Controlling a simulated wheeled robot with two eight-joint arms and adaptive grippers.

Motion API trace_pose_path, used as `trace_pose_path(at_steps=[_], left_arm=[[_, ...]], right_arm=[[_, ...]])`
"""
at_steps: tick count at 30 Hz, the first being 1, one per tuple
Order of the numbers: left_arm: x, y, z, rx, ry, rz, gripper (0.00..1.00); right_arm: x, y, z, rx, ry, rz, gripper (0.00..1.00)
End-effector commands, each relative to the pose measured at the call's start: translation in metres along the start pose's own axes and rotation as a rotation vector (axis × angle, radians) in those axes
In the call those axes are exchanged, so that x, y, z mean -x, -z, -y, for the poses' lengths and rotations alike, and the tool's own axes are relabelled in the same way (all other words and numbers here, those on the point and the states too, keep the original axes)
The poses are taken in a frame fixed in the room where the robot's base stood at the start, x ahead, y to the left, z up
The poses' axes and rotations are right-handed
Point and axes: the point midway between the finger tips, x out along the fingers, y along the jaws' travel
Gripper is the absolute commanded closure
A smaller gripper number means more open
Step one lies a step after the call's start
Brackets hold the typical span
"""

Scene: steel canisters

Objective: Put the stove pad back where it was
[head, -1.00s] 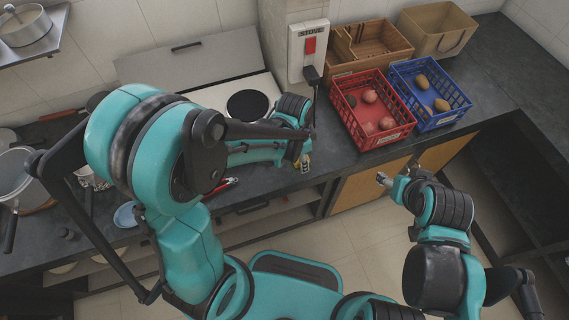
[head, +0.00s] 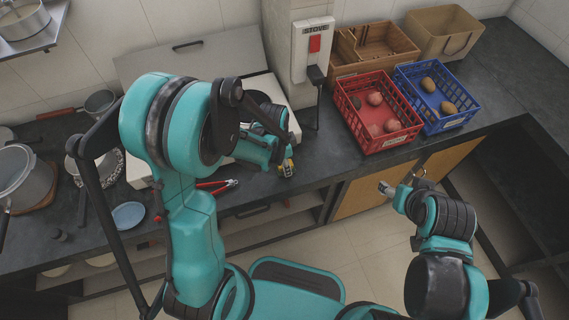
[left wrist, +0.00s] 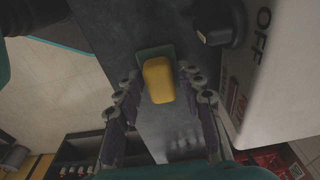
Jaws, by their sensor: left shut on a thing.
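A yellow pad with a dark green backing (left wrist: 158,80) sits between the fingers of my left gripper (left wrist: 160,112) in the left wrist view. The gripper is shut on it, above the dark counter. The white stove (head: 287,95) is largely hidden by my left arm. My right gripper (head: 402,181) is in front of the counter, below the red crate, with its fingers apart and nothing visible between them.
A wall box labelled STOVE (head: 314,48) has a red switch and a black plug below it. A red crate (head: 388,142) and a blue crate (head: 449,124) stand to the right. Red-handled pliers (head: 217,186) and a blue plate (head: 128,215) lie left of the left gripper.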

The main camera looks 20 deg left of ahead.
Motion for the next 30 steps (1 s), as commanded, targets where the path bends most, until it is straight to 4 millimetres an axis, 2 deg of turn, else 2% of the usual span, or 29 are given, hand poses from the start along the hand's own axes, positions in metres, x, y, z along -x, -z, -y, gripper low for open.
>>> trace_pose_path(at_steps=[2, 3, 5, 6, 17, 20, 30], left_arm=[[-0.003, 0.000, 0.000, 0.000, 0.000, 0.000, 0.85], [-0.003, 0.000, 0.000, 0.000, 0.000, 0.000, 0.59], [-0.002, 0.000, 0.000, 0.000, 0.000, 0.000, 0.44], [-0.002, 0.000, 0.000, 0.000, 0.000, 0.000, 0.41], [0.003, 0.001, 0.000, 0.000, 0.000, 0.000, 0.41], [0.018, 0.001, 0.000, 0.001, 0.000, 0.000, 0.41], [0.092, 0.000, 0.000, 0.000, 0.000, 0.000, 0.41]], right_arm=[[-0.002, -0.002, 0.000, 0.000, 0.000, 0.000, 0.41], [-0.003, -0.002, 0.000, 0.000, 0.000, 0.000, 0.41], [-0.002, -0.002, 0.000, 0.000, 0.000, 0.000, 0.41], [-0.002, -0.001, 0.000, 0.000, 0.000, 0.000, 0.41], [0.002, 0.001, 0.000, 0.000, 0.000, 0.000, 0.41], [0.007, 0.005, 0.000, 0.000, 0.000, 0.000, 0.41], [0.030, 0.021, 0.000, 0.000, 0.000, 0.000, 0.41]])
